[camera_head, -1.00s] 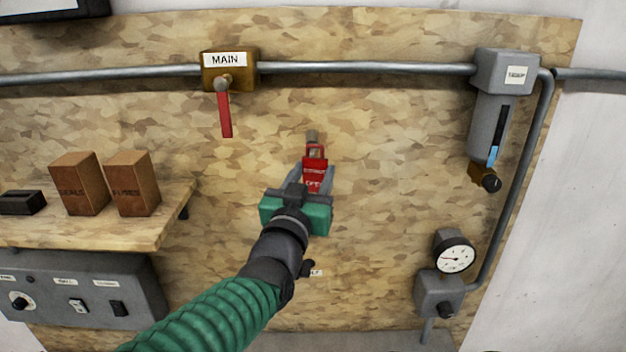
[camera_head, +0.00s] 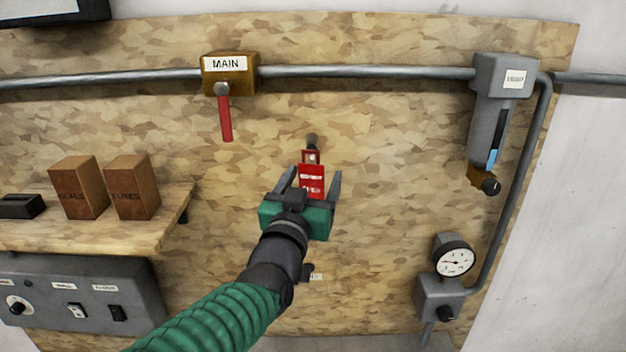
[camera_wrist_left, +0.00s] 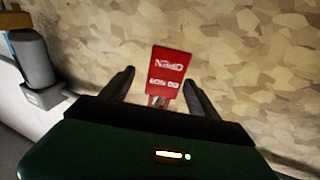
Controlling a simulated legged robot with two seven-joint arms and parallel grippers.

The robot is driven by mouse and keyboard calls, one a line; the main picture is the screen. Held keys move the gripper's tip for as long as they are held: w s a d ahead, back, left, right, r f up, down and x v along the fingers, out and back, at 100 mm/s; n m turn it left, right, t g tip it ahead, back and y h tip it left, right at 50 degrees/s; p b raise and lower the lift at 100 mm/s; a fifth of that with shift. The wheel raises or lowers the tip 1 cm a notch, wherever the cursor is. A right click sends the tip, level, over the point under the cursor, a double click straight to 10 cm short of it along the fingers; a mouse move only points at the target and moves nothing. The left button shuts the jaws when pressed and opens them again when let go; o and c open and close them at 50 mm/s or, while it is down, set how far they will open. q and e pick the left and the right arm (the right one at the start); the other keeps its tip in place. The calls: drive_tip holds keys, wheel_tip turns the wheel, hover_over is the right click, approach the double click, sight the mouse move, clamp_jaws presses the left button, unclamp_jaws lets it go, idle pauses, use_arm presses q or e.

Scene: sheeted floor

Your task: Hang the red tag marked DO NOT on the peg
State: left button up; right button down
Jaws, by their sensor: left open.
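The red tag (camera_head: 311,181) with white lettering hangs upright at the peg (camera_head: 312,142) on the wood-chip board, its top loop at the peg. My left gripper (camera_head: 308,178) is open, with one finger on each side of the tag and gaps between fingers and tag. In the left wrist view its fingers (camera_wrist_left: 160,85) are spread wide. How the loop sits around the peg is too small to tell. My right gripper is not in view.
A valve box marked MAIN (camera_head: 229,75) with a red lever is up left. A shelf (camera_head: 150,235) with brown boxes (camera_head: 132,187) is at left, above a switch panel (camera_head: 80,290). A grey filter unit (camera_head: 490,120) and gauge (camera_head: 454,259) are at right.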

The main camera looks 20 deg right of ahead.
use_arm(q)
drive_tip(key=shift+s+a+f+b, duration=0.1)
drive_tip(key=shift+s+a+b, duration=0.25)
drive_tip(key=shift+a+b, duration=0.05)
drive_tip(key=b+v, duration=0.5)
drive_tip(key=v, duration=1.1)
drive_tip(key=w+a+f+n+g+y+b, duration=0.15)
drive_tip(key=a+f, duration=0.25)
drive_tip(key=f, duration=0.6)
drive_tip(key=w+a+f+g+y+b, duration=0.1)
drive_tip(key=a+f+g+y+b, duration=0.2)
drive_tip(key=f, duration=0.8)
drive_tip(key=w+a+f+n+g+y+b, duration=0.1)
drive_tip(key=w+a+f+y, duration=0.1)
drive_tip(key=a+f, duration=0.6)
drive_tip(key=s+a+f+n+g+y+b, duration=0.1)
drive_tip(key=s+a+f, duration=0.3)
drive_tip(key=f, duration=0.4)
drive_tip(key=s+a+f+n+g+y+b, duration=0.1)
drive_tip(key=s+a+f+g, duration=0.3)
drive_tip(key=f, duration=0.5)
drive_tip(key=s+a+f+n+g+y+b, duration=0.1)
drive_tip(key=s+a+f+g+b, duration=0.2)
drive_tip(key=s+a+f, duration=0.2)
wheel_tip(320, 180, down, 4)
drive_tip(key=shift+s+r+n, duration=0.15)
drive_tip(key=shift+s+n, duration=0.2)
drive_tip(key=shift+s, duration=0.6)
